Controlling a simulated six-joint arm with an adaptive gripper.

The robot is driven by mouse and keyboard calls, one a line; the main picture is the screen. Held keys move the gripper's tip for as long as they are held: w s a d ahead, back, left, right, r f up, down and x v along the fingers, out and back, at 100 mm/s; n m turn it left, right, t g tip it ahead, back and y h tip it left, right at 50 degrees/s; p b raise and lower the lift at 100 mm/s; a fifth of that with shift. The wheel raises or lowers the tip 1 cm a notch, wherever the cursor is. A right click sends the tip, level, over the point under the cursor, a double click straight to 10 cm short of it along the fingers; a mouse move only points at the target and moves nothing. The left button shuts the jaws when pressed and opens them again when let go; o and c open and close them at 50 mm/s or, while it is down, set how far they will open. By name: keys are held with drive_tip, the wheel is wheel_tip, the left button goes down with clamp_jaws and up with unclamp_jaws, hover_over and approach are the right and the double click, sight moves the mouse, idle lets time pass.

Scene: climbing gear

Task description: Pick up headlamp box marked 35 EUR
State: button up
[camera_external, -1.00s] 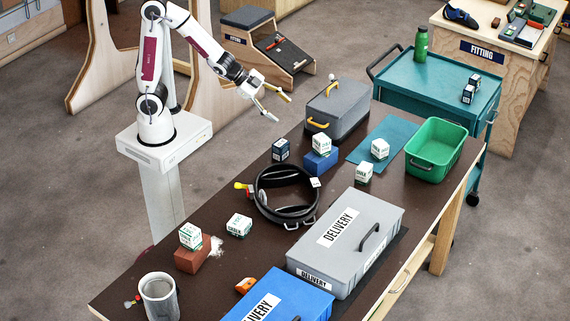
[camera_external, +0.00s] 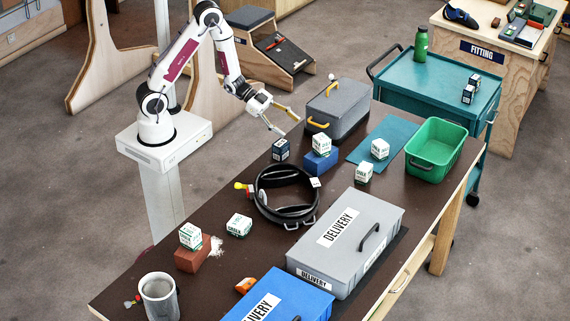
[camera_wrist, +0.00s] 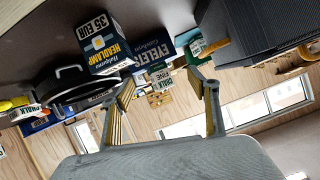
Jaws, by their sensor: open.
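The headlamp box (camera_external: 280,150) is a small dark navy box on the brown table, left of the blue block. In the wrist view the headlamp box (camera_wrist: 103,48) shows its "HEADLAMP" side and a white "35 EUR" face; that view is turned over, with the table at the top. My gripper (camera_external: 290,126) is open and empty, above the table's back edge, just behind the box and apart from it. In the wrist view my gripper (camera_wrist: 160,82) has its fingers spread, with the box beyond the left finger.
A blue block (camera_external: 320,163) marked "EYELETS" in the wrist view, with a white chalk box (camera_external: 322,145) on it, stands close right of the headlamp box. A grey case (camera_external: 338,106) is behind right. A coiled black belt (camera_external: 264,203) lies in front. Bare table lies to the left.

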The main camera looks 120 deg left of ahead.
sight(278, 141)
drive_tip(key=shift+s+d+f+n+t+h, duration=0.1)
drive_tip(key=shift+s+f+n+t+h, duration=0.15)
drive_tip(key=shift+s+f+t, duration=0.5)
drive_tip(key=shift+s+a+f+n+t+h, duration=0.15)
drive_tip(key=shift+s+n+t, duration=0.25)
drive_tip(key=shift+s, duration=0.6)
drive_tip(key=shift+s+d+f+n+t+h, duration=0.15)
drive_tip(key=shift+s+f+n+t+h, duration=0.1)
drive_tip(key=shift+s+f+t, duration=0.5)
drive_tip(key=shift+m+t+h, duration=0.3)
drive_tip(key=shift+t+h, duration=0.05)
drive_tip(key=shift+t, duration=0.25)
drive_tip(key=d+f, duration=0.1)
drive_tip(key=s+d+f, duration=0.1)
drive_tip(key=d, duration=0.1)
drive_tip(key=d+f, duration=0.1)
drive_tip(key=shift+s+d+f, duration=0.1)
drive_tip(key=shift+s+d, duration=0.05)
drive_tip(key=shift+s, duration=0.2)
drive_tip(key=shift+w, duration=1.3)
drive_tip(key=shift+w+d, duration=0.1)
